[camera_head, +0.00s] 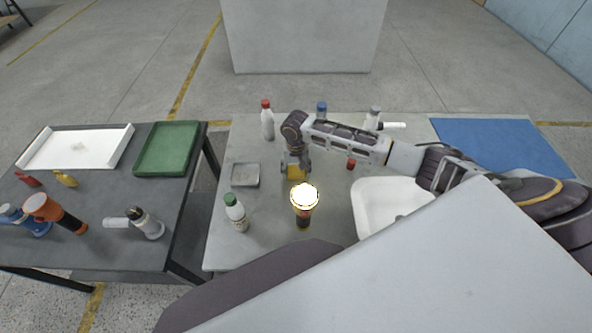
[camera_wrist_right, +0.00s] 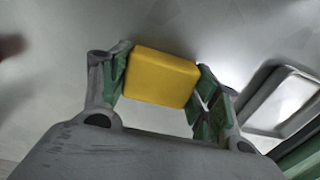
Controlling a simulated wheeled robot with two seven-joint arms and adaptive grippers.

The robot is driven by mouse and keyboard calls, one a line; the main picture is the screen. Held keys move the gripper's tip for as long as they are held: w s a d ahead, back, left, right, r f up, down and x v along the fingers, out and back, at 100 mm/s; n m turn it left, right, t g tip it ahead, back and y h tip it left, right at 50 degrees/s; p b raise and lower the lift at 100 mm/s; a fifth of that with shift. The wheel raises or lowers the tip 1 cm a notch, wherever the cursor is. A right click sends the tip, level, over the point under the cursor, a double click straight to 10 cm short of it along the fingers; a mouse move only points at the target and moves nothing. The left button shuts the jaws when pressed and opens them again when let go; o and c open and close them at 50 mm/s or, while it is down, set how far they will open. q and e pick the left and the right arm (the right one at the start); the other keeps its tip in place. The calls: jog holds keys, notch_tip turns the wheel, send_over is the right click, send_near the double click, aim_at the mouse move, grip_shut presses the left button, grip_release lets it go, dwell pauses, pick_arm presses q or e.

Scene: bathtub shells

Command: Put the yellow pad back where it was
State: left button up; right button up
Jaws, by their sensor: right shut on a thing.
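The yellow pad (camera_head: 296,172) is in the middle of the grey table in the head view, at the tip of my right arm. In the right wrist view the yellow pad (camera_wrist_right: 162,77) sits between the two green-lined fingers of my right gripper (camera_wrist_right: 165,90), which is shut on it. My right gripper (camera_head: 296,162) points down, partly hiding the pad. I cannot tell whether the pad touches the table. My left gripper is not in view.
A lit flashlight (camera_head: 304,212) stands in front of the pad. A grey square tray (camera_head: 245,175) lies to its left, with a green-capped bottle (camera_head: 235,212) nearby. A white tub (camera_head: 372,222) is to the right. A red-capped bottle (camera_head: 267,122) stands behind.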

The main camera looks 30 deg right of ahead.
aim_at(296, 170)
jog(key=shift+f, duration=0.1)
jog(key=o, duration=0.9)
notch_tip(296, 170, up, 12)
dwell(0.6)
dwell(0.4)
